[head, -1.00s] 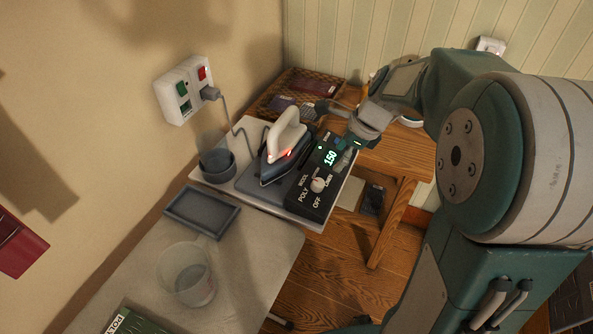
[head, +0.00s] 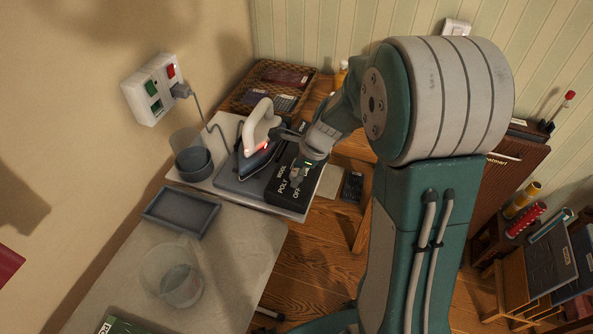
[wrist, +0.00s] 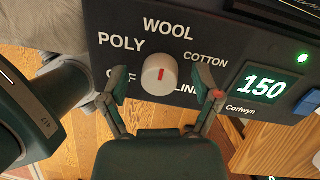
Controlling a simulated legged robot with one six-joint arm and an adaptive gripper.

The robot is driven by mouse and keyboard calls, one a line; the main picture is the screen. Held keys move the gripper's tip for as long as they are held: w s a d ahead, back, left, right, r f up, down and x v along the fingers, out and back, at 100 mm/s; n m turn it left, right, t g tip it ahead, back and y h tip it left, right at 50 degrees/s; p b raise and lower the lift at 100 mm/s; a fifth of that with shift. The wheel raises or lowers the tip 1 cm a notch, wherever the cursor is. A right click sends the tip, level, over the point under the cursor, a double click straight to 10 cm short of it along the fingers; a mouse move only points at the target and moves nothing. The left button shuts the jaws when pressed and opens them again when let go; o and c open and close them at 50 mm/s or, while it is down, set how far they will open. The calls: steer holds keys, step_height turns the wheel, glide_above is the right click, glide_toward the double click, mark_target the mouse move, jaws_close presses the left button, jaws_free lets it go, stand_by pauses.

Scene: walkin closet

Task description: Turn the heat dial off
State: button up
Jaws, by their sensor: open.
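The heat dial (wrist: 161,72) is a round white knob with a red mark on a dark control panel (wrist: 225,40). In the wrist view the mark stands upright, towards the WOOL label. POLY, COTTON and partly covered OFF and LINEN labels surround it. My gripper (wrist: 167,88) is open, with one fingertip left of the knob and one right, both apart from it in the picture. Whether they are level with it I cannot tell. In the head view my gripper (head: 296,178) hides the dial. The display (wrist: 263,88) reads 150, and a green light (wrist: 303,58) glows beside it.
The iron (head: 262,130), with a red light, stands just left of the panel. A wall socket (head: 152,89) feeds its cord. A dark cup (head: 193,158), a grey tray (head: 181,212) and a clear container (head: 178,275) are nearby. A wicker tray (head: 270,85) lies behind.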

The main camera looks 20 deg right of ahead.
steer(key=shift+d, duration=0.1)
steer(key=shift+d, duration=0.1)
jaws_close()
